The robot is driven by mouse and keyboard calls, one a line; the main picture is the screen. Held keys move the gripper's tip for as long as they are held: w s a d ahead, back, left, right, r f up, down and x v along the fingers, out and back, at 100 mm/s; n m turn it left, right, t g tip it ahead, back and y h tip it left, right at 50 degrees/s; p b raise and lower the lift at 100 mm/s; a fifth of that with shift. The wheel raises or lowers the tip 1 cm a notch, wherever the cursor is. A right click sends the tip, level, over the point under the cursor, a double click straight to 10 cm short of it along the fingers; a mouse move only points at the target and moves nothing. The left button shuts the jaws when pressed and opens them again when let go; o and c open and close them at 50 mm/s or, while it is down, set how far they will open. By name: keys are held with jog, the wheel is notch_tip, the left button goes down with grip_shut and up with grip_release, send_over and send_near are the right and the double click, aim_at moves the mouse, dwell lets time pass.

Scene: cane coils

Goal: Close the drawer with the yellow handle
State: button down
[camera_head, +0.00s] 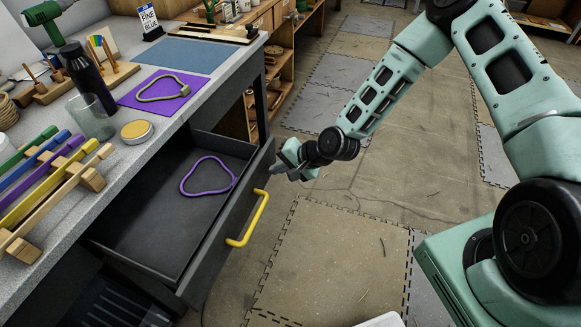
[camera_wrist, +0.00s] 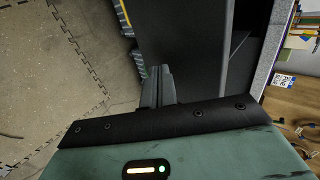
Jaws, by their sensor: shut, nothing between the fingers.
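The dark grey drawer (camera_head: 208,245) is pulled out from under the workbench. Its yellow handle (camera_head: 247,218) is on the outer front, and part of this handle shows at the top left of the wrist view (camera_wrist: 122,13). A purple loop (camera_head: 207,176) lies inside the drawer. My gripper (camera_head: 277,171) is beside the far end of the drawer front, beyond the handle. Its fingers (camera_wrist: 157,88) are together and empty, pointing towards the drawer in the wrist view. I cannot tell whether they touch it.
Wooden shelves (camera_head: 284,62) stand beyond the drawer. The floor (camera_head: 345,235) to its right is clear.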

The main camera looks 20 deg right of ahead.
jog(key=shift+w+a, duration=0.15)
jog(key=shift+a, duration=0.05)
jog(key=shift+a, duration=0.1)
